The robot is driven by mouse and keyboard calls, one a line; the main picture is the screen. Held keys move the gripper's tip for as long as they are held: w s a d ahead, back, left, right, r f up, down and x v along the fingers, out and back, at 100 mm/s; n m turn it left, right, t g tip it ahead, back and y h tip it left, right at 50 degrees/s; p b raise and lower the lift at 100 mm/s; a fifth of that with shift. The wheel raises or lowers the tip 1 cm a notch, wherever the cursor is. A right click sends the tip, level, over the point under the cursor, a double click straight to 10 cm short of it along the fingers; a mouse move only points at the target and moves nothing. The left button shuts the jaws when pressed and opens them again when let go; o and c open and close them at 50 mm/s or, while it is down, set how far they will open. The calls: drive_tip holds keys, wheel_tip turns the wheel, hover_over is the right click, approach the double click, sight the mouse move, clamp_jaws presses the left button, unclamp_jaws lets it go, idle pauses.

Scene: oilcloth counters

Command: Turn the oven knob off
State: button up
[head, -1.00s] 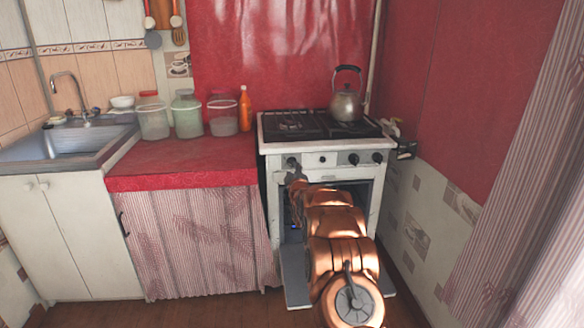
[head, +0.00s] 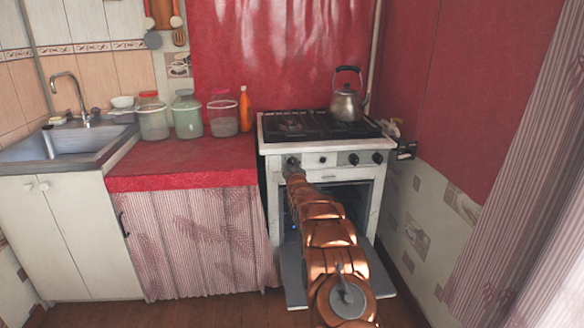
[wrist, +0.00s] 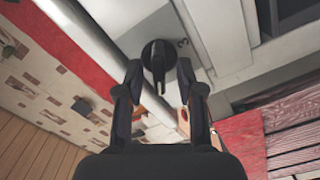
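A black oven knob (wrist: 158,58) with a straight grip bar sits on the pale stove front in the wrist view. My gripper (wrist: 159,72) is open, with one fingertip on each side of this knob and a visible gap on both sides. In the head view my gripper (head: 293,171) is at the leftmost knob (head: 292,161) on the front panel of the white stove (head: 330,148) and partly covers it. Exact depth between the fingertips and the knob is hard to tell.
More knobs (head: 354,159) line the panel to the right. The oven door (head: 295,290) hangs open below, under my arm. A kettle (head: 346,104) stands on the hob. Jars (head: 187,115) and an orange bottle (head: 245,110) stand on the red counter (head: 190,165) at left.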

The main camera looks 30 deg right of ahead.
clamp_jaws()
idle(0.3)
idle(0.4)
drive_tip(key=m, duration=1.1)
drive_tip(key=shift+d+r+m, duration=0.1)
drive_tip(key=shift+m, duration=0.5)
unclamp_jaws()
